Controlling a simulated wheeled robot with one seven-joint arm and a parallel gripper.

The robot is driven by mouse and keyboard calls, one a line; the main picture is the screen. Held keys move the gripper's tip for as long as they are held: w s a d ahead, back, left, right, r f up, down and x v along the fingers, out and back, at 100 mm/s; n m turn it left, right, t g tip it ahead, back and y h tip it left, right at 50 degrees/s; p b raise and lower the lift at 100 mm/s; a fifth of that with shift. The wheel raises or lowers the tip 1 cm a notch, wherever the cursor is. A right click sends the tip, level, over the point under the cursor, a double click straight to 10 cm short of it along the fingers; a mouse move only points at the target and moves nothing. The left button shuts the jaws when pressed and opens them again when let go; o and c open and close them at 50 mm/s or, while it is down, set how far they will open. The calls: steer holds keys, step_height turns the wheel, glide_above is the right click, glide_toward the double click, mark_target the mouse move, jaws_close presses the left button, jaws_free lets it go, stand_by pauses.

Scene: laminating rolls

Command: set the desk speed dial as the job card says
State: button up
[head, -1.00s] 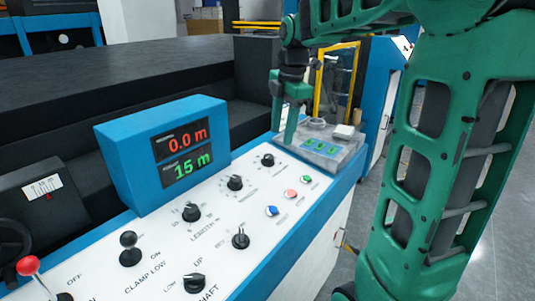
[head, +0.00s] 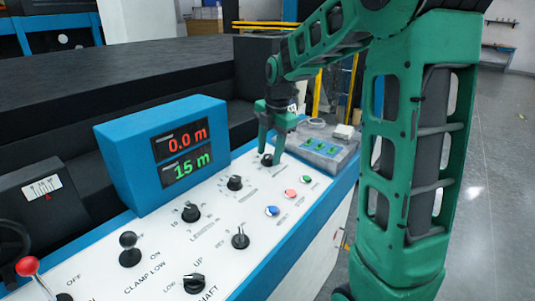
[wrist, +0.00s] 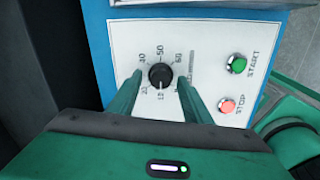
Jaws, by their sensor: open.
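A black dial (wrist: 160,76) with a printed scale up to 60 sits on the white desk panel; it also shows in the head view (head: 267,159). A faint pale mark on its knob seems to face the 10, but it is small. My gripper (wrist: 160,98) is open, pointing down, with one finger on each side of the dial in the wrist view. In the head view my gripper (head: 272,150) is at the dial; I cannot tell whether it touches. I see no readable job card.
A green START button (wrist: 237,64) and a red STOP button (wrist: 227,104) lie right of the dial. A blue display box (head: 162,155) reads 0.0 m and 15 m. Other knobs (head: 235,183) and a red-topped lever (head: 28,266) stand on the panel. A grey box (head: 325,146) is behind.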

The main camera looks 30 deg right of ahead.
steer(key=shift+f, duration=0.35)
steer(key=shift+c, duration=0.7)
steer(key=c, duration=0.9)
